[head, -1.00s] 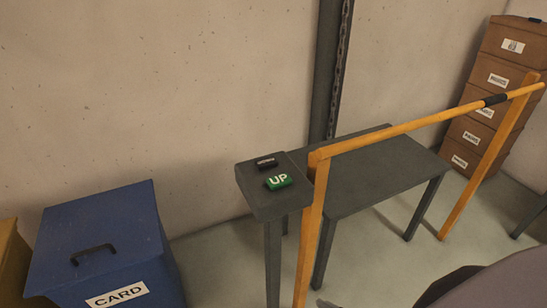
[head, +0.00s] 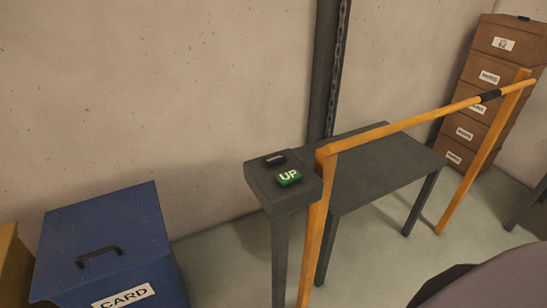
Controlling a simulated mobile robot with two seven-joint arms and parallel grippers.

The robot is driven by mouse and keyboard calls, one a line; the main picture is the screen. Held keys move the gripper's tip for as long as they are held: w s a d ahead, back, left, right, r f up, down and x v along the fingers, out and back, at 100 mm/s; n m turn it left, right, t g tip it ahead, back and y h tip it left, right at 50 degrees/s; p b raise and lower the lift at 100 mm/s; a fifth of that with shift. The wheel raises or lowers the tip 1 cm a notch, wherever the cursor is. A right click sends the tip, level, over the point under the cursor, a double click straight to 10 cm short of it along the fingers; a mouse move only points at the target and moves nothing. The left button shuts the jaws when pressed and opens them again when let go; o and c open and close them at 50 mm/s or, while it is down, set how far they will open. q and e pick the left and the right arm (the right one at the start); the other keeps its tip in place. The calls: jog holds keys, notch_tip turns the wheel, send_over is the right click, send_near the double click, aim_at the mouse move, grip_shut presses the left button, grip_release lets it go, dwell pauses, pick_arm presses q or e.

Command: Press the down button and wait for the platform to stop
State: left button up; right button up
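A green button marked UP (head: 289,177) sits on top of a small dark grey control stand (head: 263,190). Behind it on the same top is a black button (head: 274,159); its label is too small to read. A dark grey platform (head: 375,170) on legs stands just right of the control stand, against a dark vertical column with a chain (head: 329,80). Neither gripper is in view, and nothing touches the buttons.
An orange rail (head: 410,124) on posts runs along the platform's front. A blue bin marked CARD (head: 100,225) stands at the lower left. Stacked brown boxes (head: 480,130) stand at the back right. A dark rounded shape fills the lower right corner.

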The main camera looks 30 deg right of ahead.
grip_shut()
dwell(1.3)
